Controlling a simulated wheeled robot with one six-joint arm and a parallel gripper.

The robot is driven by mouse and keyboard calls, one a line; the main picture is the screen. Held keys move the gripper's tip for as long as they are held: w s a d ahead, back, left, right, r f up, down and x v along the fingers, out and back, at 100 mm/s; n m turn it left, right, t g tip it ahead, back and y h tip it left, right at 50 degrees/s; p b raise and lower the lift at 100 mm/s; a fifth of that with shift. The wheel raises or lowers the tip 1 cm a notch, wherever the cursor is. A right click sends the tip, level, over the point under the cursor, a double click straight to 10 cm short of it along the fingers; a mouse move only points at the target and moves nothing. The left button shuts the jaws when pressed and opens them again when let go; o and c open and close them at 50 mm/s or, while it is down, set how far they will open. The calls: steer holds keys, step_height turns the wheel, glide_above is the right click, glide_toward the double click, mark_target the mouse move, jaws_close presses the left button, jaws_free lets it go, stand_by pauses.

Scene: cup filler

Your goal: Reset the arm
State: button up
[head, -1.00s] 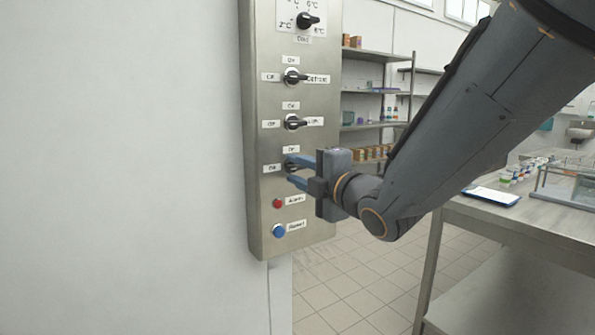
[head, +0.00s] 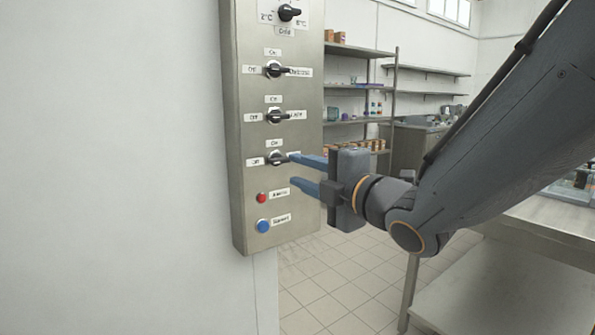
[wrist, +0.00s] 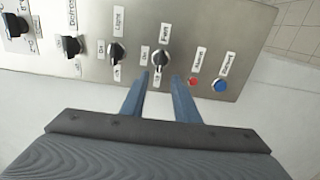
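My gripper (head: 293,171) is open and empty, its two blue fingers apart and pointing at the metal control panel (head: 236,190). In the head view the upper fingertip is close to the lowest black knob (head: 277,159); I cannot tell whether they touch. In the wrist view the fingers (wrist: 161,82) reach toward the same knob (wrist: 161,59), which stands between and beyond the tips. My arm comes in from the upper right.
Above are more knobs, including the middle one (head: 277,117) and the upper one (head: 275,70). A red button (head: 261,198) and a blue button (head: 263,226) sit below. A steel table (head: 540,232) stands at right, shelves (head: 350,85) behind. The tiled floor between is clear.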

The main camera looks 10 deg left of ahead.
steer(key=d+f+m+g+h+p, duration=0.25)
steer(key=d+f+m+h, duration=0.45)
steer(key=d, duration=0.4)
steer(key=d+f+m+g+h+p, duration=0.1)
steer(key=d+f+m+h+p, duration=0.3)
steer(key=d+f+m, duration=0.65)
steer(key=s+d+f+m+g+h+p, duration=0.1)
steer(key=s+d+m+g, duration=0.3)
steer(key=s, duration=0.5)
steer(key=s+d+f+m+g+h+p, duration=0.1)
steer(key=s+d+m+g, duration=0.3)
steer(key=s, duration=0.6)
steer(key=d+f+m, duration=0.1)
steer(key=d+m, duration=0.1)
steer(key=d, duration=0.1)
steer(key=shift+f+m+h, duration=0.25)
steer(key=shift+m+h, duration=0.1)
steer(key=shift+h, duration=0.05)
